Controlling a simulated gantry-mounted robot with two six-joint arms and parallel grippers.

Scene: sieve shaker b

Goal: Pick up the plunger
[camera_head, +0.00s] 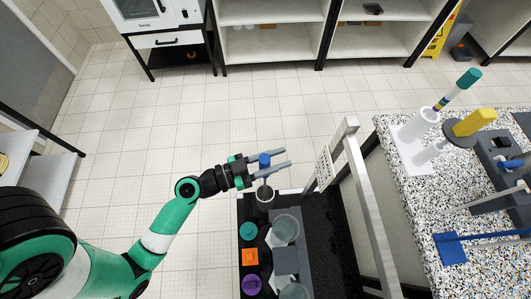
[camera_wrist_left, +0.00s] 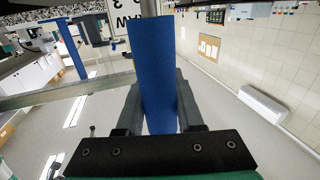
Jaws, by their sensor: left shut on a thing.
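My left gripper (camera_head: 283,160) is shut on a blue handle (camera_head: 265,159), which looks like that of the plunger. In the left wrist view the blue handle (camera_wrist_left: 152,70) stands between the fingers, with a grey metal rod (camera_wrist_left: 149,8) running on from its end. My right gripper is out of view.
The black bench (camera_head: 334,240) holds clear beakers (camera_head: 285,229), a teal lid (camera_head: 248,231), an orange block (camera_head: 250,256) and a purple piece (camera_head: 251,284). A pale metal frame (camera_head: 368,210) stands right of it. A speckled counter (camera_head: 417,200) carries tools. Open floor lies beyond.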

